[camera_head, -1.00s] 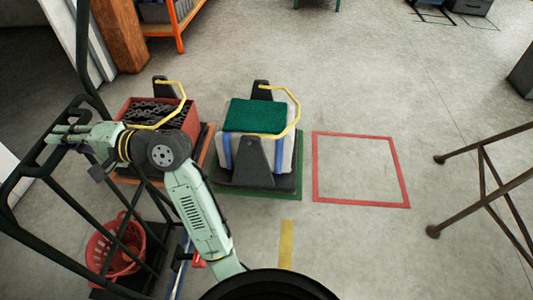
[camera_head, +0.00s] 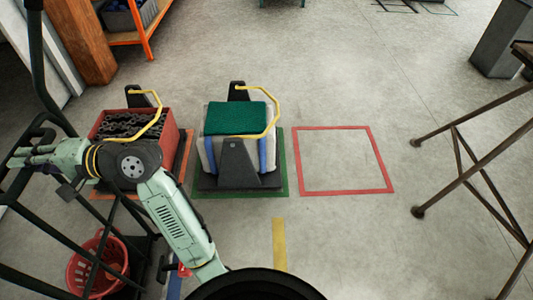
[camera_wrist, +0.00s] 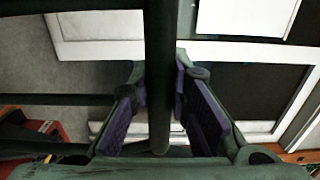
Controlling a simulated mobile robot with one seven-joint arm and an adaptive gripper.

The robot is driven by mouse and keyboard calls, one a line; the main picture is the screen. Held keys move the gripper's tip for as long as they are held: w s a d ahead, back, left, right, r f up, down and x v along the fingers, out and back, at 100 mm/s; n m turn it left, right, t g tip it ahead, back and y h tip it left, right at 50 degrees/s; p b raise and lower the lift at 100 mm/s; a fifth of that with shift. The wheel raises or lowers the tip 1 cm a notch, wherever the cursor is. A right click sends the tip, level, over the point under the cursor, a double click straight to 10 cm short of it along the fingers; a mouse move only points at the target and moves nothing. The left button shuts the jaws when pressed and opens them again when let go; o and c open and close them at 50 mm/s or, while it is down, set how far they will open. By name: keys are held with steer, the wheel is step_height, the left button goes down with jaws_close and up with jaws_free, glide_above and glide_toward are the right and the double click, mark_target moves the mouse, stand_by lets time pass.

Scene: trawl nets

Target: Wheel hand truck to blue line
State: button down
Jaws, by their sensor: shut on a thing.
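The hand truck (camera_head: 37,117) is a dark green tubular frame at the left edge of the head view, partly out of frame. A red basket (camera_head: 93,270) sits low on it. My gripper (camera_head: 17,157) reaches to its frame at the left. In the wrist view my gripper (camera_wrist: 160,80) has its purple-padded fingers on both sides of a dark upright bar (camera_wrist: 159,30) of the truck. A short piece of the blue line (camera_head: 175,287) shows on the floor at the bottom, beside the truck's base, partly hidden by my arm.
A red crate of chain (camera_head: 165,140) stands in an orange outline. A white load with a green top (camera_head: 237,118) stands in a green outline. An empty red square (camera_head: 345,160) lies right of it, and a yellow line (camera_head: 279,245) in front. A brown metal stand (camera_head: 455,150) is at right.

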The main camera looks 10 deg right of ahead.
steer(key=c, duration=1.8)
jaws_free()
steer(key=shift+w+f, duration=0.2)
steer(key=shift+f, duration=0.15)
steer(key=o, duration=0.4)
steer(key=shift+s+r, duration=0.1)
steer(key=shift+r, duration=0.15)
steer(key=shift+o, duration=0.2)
steer(key=d, duration=1.2)
steer(key=shift+s+p, duration=0.45)
